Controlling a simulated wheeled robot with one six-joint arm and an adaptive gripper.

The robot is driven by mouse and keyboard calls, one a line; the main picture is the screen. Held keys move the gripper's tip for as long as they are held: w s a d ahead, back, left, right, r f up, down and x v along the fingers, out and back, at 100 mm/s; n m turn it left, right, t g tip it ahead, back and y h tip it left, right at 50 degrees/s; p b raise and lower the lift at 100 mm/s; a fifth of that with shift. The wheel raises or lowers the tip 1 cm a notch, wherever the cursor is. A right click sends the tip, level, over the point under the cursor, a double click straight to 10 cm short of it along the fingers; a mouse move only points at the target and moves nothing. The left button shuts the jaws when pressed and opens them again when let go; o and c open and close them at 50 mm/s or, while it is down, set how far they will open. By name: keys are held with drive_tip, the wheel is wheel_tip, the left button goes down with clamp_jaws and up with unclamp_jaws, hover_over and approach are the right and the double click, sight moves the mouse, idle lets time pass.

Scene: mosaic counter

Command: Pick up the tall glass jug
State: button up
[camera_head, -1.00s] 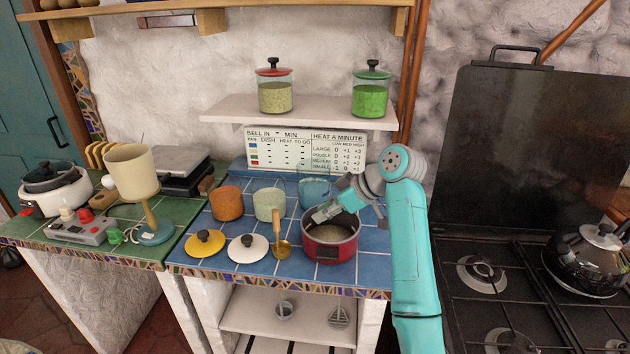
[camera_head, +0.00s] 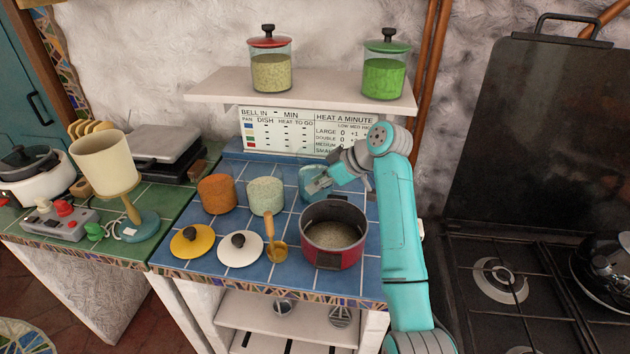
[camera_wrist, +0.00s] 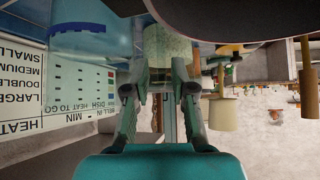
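The tall glass jug (camera_head: 308,196) is a clear, blue-tinted vessel at the back of the blue tiled counter, behind the red pot. My gripper (camera_head: 320,184) overlaps part of it in the head view. In the wrist view the blue glass of the jug (camera_wrist: 88,28) is at the upper left, outside the space between my fingers. My gripper in the wrist view (camera_wrist: 163,78) is open and empty, with its fingers apart. A pale green jar (camera_wrist: 167,47) shows beyond the fingertips. Whether the gripper touches the jug cannot be told.
The red pot (camera_head: 334,258) stands in front of the jug. The pale jar (camera_head: 265,197) and an orange jar (camera_head: 216,194) are to its left. A sign (camera_head: 290,130) and shelf (camera_head: 325,88) are behind.

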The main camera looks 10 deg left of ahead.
sight(303, 203)
drive_tip(key=shift+a+r+x, duration=0.1)
drive_tip(key=shift+x, duration=1.25)
drive_tip(key=shift+a+r+x, duration=0.1)
drive_tip(key=shift+x, duration=1.25)
clamp_jaws()
drive_tip(key=shift+r, duration=0.1)
